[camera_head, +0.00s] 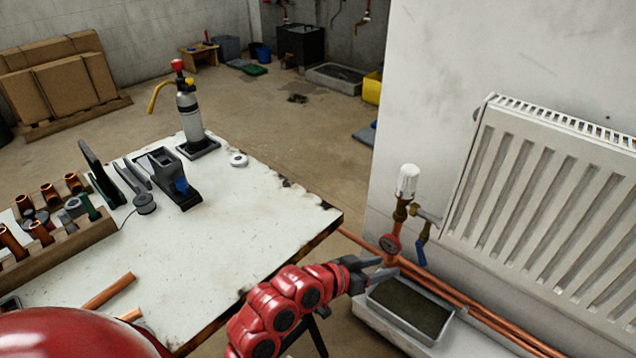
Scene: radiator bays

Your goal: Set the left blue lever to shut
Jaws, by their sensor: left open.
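A blue lever (422,249) hangs down, slightly tilted, from the brass valve fitting at the lower left of the white radiator (545,200). A white thermostatic head (407,180) stands above the fitting, and a round red gauge (390,244) sits to the left of the lever. My left gripper (384,274) is open, below the gauge and lower left of the lever. It appears apart from the lever, and its fingers show small against the copper pipes. No other blue lever is visible on this radiator. My right gripper is not in view.
Copper pipes (490,312) run low along the wall, with a grey tray (409,310) beneath the valve. The white worktable (230,235) holds a torch (190,115), tools and copper fittings. Its right corner is close to my left arm. Open floor lies behind the table.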

